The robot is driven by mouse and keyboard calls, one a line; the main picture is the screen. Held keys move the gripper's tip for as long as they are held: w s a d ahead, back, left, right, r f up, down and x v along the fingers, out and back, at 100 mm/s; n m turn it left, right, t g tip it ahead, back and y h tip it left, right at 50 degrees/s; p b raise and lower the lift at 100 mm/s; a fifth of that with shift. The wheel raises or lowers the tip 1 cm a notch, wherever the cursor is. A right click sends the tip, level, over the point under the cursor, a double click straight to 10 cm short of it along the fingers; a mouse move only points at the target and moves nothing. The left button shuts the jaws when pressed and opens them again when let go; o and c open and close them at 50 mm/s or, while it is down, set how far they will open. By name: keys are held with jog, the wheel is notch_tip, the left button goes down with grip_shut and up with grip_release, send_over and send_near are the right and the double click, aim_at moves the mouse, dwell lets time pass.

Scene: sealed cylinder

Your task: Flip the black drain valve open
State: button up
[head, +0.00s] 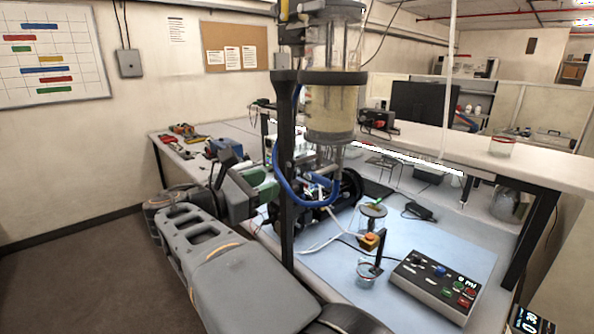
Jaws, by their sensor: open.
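The sealed cylinder (331,108) is clear, holds pale yellowish contents and hangs upright on a black post. A blue tube (290,188) curves below it. A small orange block (370,241) with an upright black piece (379,249), perhaps the drain valve and its lever, sits above a small glass beaker (366,273). I cannot tell the valve's position for certain. My gripper (267,187) is open, left of the post and partly hidden by it. It is apart from the orange block, up and to its left.
A grey control box (437,284) with coloured buttons lies right of the beaker on the blue mat (433,242). A raised white shelf (480,165) crosses behind. Tools (185,132) lie at the far left bench end. The black post (287,170) stands between my gripper and the beaker.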

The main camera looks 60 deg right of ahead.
aim_at(288, 176)
jog(key=p+x, duration=0.1)
jog(key=x, duration=0.8)
jog(key=shift+d+p, duration=0.1)
jog(key=shift+p, duration=0.3)
grip_shut()
